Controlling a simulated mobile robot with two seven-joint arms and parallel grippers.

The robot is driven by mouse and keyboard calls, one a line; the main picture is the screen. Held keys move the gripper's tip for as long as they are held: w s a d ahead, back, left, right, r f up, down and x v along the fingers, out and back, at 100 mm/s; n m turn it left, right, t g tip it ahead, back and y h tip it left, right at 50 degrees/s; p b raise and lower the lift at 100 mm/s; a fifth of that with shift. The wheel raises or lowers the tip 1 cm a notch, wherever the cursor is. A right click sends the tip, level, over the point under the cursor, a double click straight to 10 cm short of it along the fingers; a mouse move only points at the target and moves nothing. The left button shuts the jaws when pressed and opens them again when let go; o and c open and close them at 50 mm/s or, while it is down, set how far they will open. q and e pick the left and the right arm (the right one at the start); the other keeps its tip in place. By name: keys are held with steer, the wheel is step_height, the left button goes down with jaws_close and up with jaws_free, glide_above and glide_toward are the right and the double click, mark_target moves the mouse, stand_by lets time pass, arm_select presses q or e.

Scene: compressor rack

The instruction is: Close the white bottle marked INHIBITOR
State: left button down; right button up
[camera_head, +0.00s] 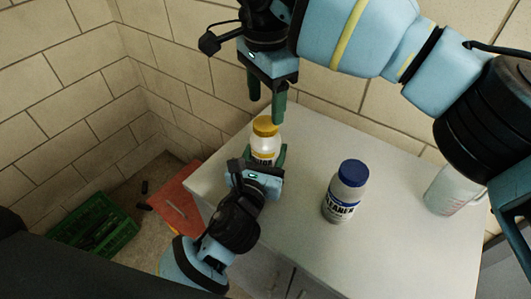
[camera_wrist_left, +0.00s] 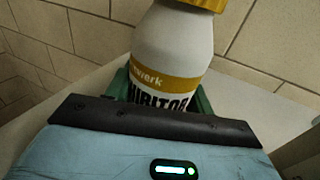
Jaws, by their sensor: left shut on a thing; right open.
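The white INHIBITOR bottle (camera_head: 263,152) stands upright on the white cabinet top with its yellow cap (camera_head: 265,126) on its neck. I cannot tell whether the cap is tight. In the left wrist view the bottle (camera_wrist_left: 174,50) fills the middle, with the lower edge of its cap (camera_wrist_left: 208,4) at the top. My left gripper (camera_head: 268,158) is shut on the bottle's body from the front. My right gripper (camera_head: 266,105) is open, pointing down just above the cap, with its green fingers apart and nothing between them.
A grey CLEANER bottle (camera_head: 345,191) with a blue cap stands to the right on the cabinet top (camera_head: 300,205). A translucent jug (camera_head: 450,188) stands further right, partly behind my right arm. A green crate (camera_head: 95,228) and a red item (camera_head: 180,199) are lower at left. Tiled walls stand behind.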

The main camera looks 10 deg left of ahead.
mark_target(266, 123)
steer(key=shift+f, duration=2.25)
steer(key=shift+c, duration=0.3)
steer(key=c, duration=0.9)
steer(key=m, duration=0.4)
steer(key=shift+m, duration=0.4)
steer(key=shift+c, duration=0.3)
steer(key=m, duration=0.4)
steer(key=shift+m, duration=0.4)
steer(key=m, duration=0.4)
steer(key=shift+m, duration=0.3)
steer(key=m, duration=0.3)
steer(key=shift+m, duration=0.4)
steer(key=o, duration=1.2)
